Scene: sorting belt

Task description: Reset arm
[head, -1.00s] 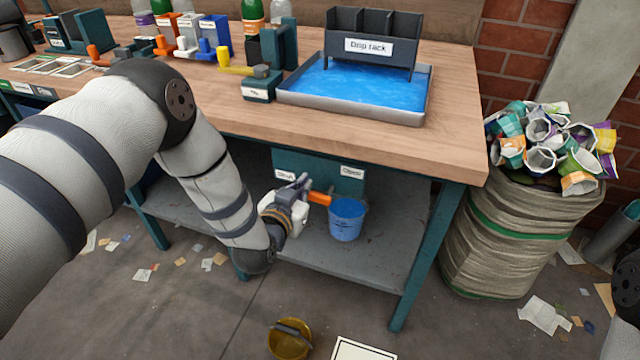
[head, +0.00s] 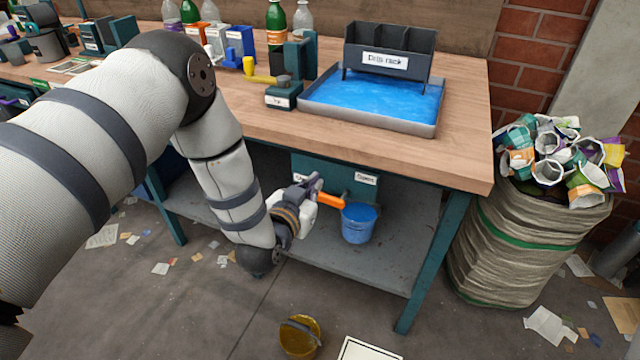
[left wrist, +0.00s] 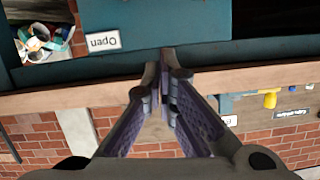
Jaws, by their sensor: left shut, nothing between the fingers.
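My left arm reaches down from the left to the front of the bench. My left gripper (head: 314,184) is shut and empty. In the left wrist view its fingertips (left wrist: 165,72) come together just before a teal panel. In the head view the gripper is beside an orange lever (head: 330,200) on the teal box (head: 338,172) under the worktop. I cannot tell if they touch. An "Open" label shows in the left wrist view (left wrist: 103,42). My right gripper is out of sight.
A blue bucket (head: 358,232) stands on the lower shelf below the box. The worktop (head: 440,160) holds a blue-filled tray (head: 375,122) with a drip rack (head: 388,55). A full sack (head: 510,240) stands right of the bench. A yellow bucket (head: 300,337) is on the floor.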

